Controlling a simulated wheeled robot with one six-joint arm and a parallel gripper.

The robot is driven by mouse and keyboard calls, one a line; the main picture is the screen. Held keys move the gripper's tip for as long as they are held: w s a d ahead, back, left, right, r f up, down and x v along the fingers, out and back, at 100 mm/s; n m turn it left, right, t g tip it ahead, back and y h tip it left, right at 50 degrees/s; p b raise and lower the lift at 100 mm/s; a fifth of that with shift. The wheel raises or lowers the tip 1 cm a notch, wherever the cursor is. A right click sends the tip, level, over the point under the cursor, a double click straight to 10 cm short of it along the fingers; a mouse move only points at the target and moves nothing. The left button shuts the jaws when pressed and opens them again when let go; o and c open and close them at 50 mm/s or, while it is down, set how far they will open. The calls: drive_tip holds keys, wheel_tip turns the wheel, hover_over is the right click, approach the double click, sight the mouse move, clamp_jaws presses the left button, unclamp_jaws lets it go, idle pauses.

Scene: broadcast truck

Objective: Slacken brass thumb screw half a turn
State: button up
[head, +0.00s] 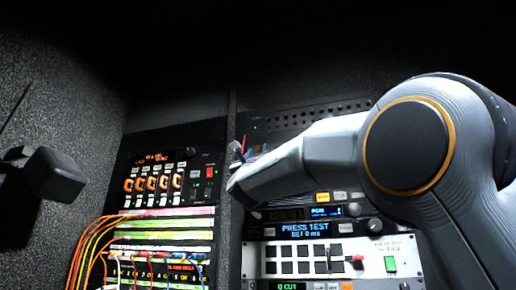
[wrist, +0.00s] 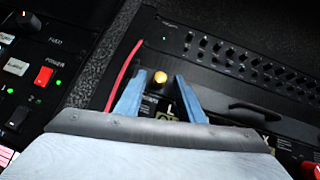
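The brass thumb screw (wrist: 160,77) shows in the wrist view as a small round gold head on a dark rack panel. My gripper (wrist: 156,92) is open, with its two blue-grey fingers pointing at the panel. The screw head lies between the fingertips or just beyond them; I cannot tell whether either finger touches it. In the head view my gripper (head: 236,165) is near the left edge of the right-hand rack, largely hidden by my own arm, and the screw cannot be made out there.
A red cable (wrist: 122,74) runs close beside the left finger. A black handle (wrist: 262,113) sticks out to the right. A red power switch (wrist: 44,76) is on the left rack. In the head view, orange and yellow cables (head: 90,240) hang by the left patch panel.

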clamp_jaws()
drive_tip(key=shift+d+n+y+b, duration=0.15)
drive_tip(key=shift+n+y+b, duration=0.55)
drive_tip(key=shift+b, duration=0.15)
